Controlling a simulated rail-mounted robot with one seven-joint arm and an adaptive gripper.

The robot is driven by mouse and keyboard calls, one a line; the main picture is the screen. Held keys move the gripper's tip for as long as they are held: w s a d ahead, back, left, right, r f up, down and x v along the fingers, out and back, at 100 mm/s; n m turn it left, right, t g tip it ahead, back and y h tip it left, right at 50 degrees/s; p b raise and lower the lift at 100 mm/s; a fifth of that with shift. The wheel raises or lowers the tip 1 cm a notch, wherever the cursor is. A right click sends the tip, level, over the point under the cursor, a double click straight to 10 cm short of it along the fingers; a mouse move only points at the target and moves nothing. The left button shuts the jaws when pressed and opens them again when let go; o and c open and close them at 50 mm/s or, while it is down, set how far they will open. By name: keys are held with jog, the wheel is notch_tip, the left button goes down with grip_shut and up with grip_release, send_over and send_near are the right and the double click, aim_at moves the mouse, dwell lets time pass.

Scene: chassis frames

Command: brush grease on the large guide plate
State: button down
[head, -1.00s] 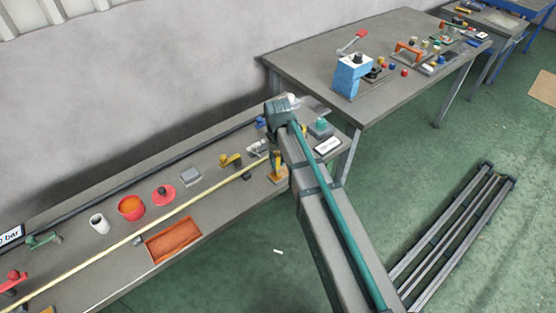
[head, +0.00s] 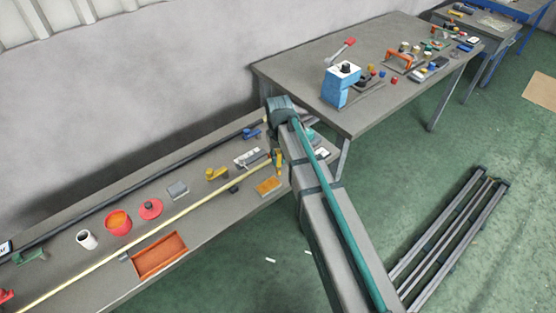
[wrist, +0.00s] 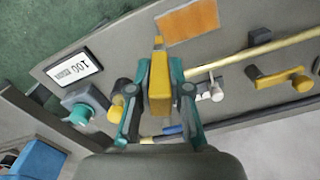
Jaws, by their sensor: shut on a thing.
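In the head view my arm hides most of the gripper; a yellow upright piece beside the arm (head: 279,163) appears to be this tool. A flat orange plate (wrist: 187,22) lies on the bench just beyond the tool; it also shows in the head view (head: 268,187). A small grey plate (head: 177,190) lies farther left. I cannot tell which is the large guide plate, nor whether the tool touches anything.
A long pale rod (head: 150,228) runs along the bench (head: 205,222). A red pot with orange contents (head: 118,222), a white cup (head: 87,240), a red disc (head: 150,208) and an orange tray (head: 160,255) stand left. A yellow-handled part (wrist: 280,77) and a 100 label (wrist: 75,68) flank the gripper.

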aim_at(279, 151)
jog(key=shift+r+p, duration=1.2)
jog(key=shift+r, duration=1)
